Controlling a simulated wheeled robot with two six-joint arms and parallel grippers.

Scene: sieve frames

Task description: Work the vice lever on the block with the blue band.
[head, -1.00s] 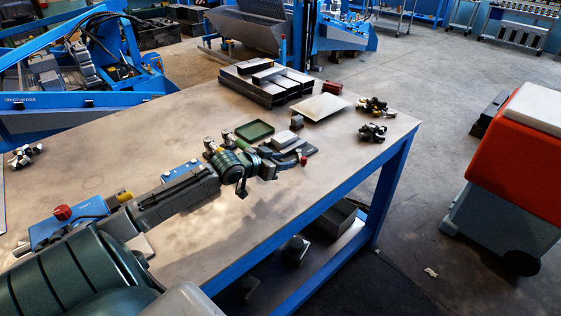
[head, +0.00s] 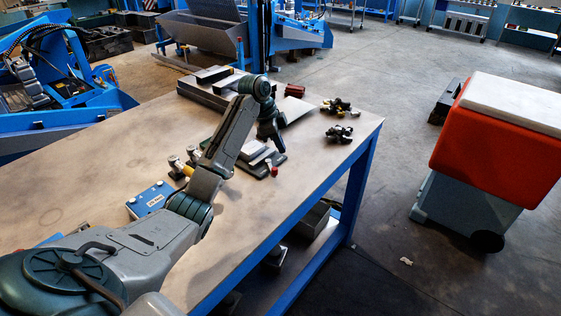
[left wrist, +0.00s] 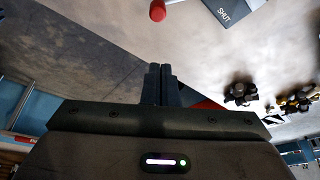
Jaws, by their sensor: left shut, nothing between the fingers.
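A vice (head: 258,168) with a dark base and pale grey block stands near the table's right edge. Its red lever knob (head: 275,171) is on the near right side. In the left wrist view the red knob (left wrist: 157,10) is at the top edge, beside a grey plate (left wrist: 232,10) marked SHUT. I cannot make out a blue band on the block. My left gripper (head: 280,149) points down just above and behind the knob, apart from it. Its fingers (left wrist: 161,84) are shut and empty. My forearm hides part of the area behind the vice. My right gripper is not in view.
The table (head: 80,185) has free room at left and front. A blue box (head: 150,198) and small metal fittings stand left of the vice. Stacked steel channels (head: 205,92) lie behind. Dark fittings (head: 340,133) sit near the right edge. A red and grey bin (head: 500,135) stands beyond.

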